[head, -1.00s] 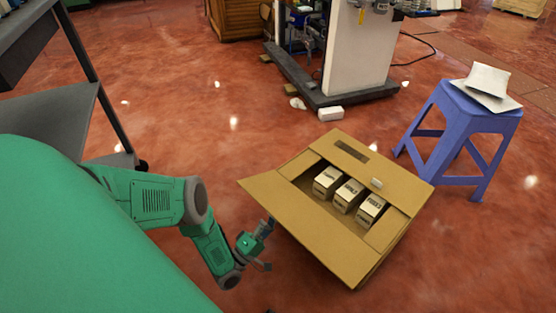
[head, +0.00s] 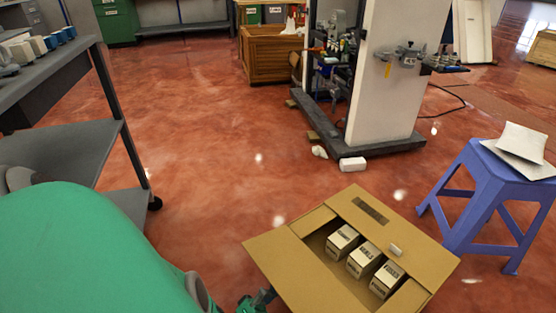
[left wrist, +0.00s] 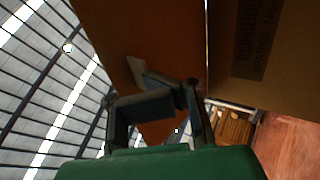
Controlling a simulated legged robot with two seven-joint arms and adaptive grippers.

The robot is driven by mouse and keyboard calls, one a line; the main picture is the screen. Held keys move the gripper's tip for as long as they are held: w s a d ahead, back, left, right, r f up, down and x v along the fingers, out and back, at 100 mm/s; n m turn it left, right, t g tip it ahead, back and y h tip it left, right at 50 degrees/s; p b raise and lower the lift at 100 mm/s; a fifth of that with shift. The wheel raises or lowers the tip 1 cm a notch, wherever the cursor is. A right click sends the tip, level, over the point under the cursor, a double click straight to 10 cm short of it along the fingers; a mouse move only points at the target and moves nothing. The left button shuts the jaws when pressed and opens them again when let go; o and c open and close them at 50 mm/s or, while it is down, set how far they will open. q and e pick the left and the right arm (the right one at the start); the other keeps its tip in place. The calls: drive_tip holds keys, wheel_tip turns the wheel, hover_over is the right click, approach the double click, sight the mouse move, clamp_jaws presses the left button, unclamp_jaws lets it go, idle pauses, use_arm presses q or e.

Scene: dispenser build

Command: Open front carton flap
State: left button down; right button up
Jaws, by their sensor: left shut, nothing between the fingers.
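The open cardboard carton (head: 420,292) stands on the floor at the lower right of the head view. Its front flap (head: 290,268) is spread outward toward me, and its lower part is cut off by the frame. The opposite flap (head: 405,232) also lies outward. My left gripper (head: 264,297) is shut and empty, close to the front flap's left edge, partly cut off by the frame. In the left wrist view, the gripper's fingers (left wrist: 160,82) are in front of a brown cardboard panel (left wrist: 150,35). I cannot tell whether they touch it. My right gripper is not in view.
Several small labelled boxes (head: 365,260) stand inside the carton. A blue stool (head: 490,190) with white packets is close on its right. A grey shelf cart (head: 65,145) is at the left. A machine stand (head: 385,80) is behind.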

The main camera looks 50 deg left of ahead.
sight(276, 278)
use_arm(q)
drive_tip(key=c, duration=2.3)
unclamp_jaws()
drive_tip(key=o, duration=0.6)
drive_tip(key=shift+c, duration=0.2)
drive_tip(key=shift+s+a, duration=0.15)
drive_tip(key=shift+s, duration=0.05)
drive_tip(key=r, duration=0.9)
drive_tip(key=shift+w+d, duration=0.2)
drive_tip(key=shift+w, duration=0.1)
drive_tip(key=shift+s+r, duration=0.1)
drive_tip(key=shift+r, duration=0.35)
drive_tip(key=shift+o, duration=0.2)
